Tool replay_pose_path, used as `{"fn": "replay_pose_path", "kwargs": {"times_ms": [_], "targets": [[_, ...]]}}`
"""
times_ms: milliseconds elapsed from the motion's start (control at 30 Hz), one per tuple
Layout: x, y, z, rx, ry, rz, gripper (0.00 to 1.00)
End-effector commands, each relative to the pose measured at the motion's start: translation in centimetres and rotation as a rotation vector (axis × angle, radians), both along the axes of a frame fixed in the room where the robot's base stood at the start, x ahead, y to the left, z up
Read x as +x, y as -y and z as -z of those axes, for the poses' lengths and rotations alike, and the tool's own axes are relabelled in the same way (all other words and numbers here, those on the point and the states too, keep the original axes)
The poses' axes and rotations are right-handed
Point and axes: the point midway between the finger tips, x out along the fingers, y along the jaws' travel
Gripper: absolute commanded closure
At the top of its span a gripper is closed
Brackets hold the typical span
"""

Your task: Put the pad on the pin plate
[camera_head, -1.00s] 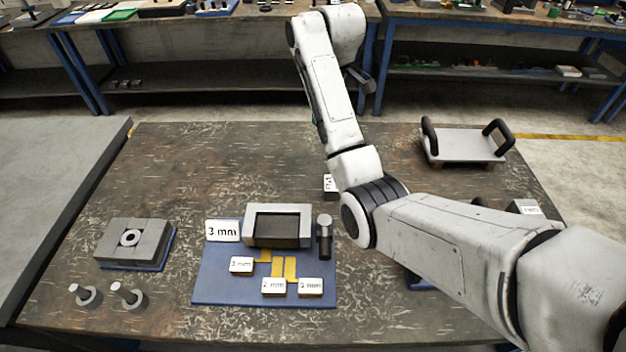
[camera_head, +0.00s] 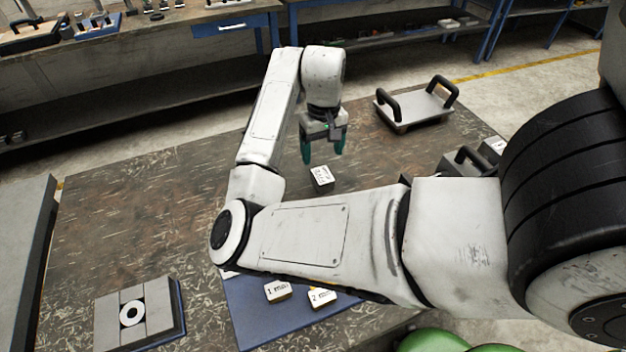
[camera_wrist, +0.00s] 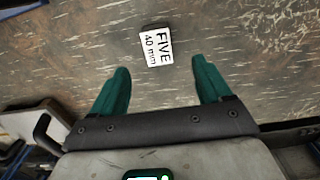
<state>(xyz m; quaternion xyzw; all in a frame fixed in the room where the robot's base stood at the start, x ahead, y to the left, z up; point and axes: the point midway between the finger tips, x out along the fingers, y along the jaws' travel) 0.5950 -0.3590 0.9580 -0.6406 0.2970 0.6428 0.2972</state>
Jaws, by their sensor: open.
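My gripper (camera_head: 322,152) points down over the table with its two green fingers apart and nothing between them. A small white block (camera_head: 321,176) lies on the table just beyond the fingertips. In the wrist view this block (camera_wrist: 156,46) reads "FIVE 40 mm" and lies ahead of the open fingers (camera_wrist: 161,72), apart from them. I cannot tell for certain which thing is the pad or the pin plate. A grey block with a white ring (camera_head: 132,313) sits on a blue base at the lower left. A pale plate with two black handles (camera_head: 415,108) stands at the back right.
A blue mat (camera_head: 253,318) carries small blocks marked "1 mm" (camera_head: 277,291) and "2 mm" (camera_head: 321,298); my arm hides part of it. A dark-handled object (camera_head: 468,160) stands at the right. The table's left middle (camera_head: 140,215) is clear.

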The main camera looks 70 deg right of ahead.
Motion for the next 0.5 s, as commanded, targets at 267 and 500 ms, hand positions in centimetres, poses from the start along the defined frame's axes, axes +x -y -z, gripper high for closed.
{"fn": "replay_pose_path", "kwargs": {"times_ms": [267,500], "targets": [[0.0,0.0,4.0,0.001,-0.001,-0.003,0.22],[0.0,0.2,5.7,0.0,0.001,-0.003,0.22]]}}
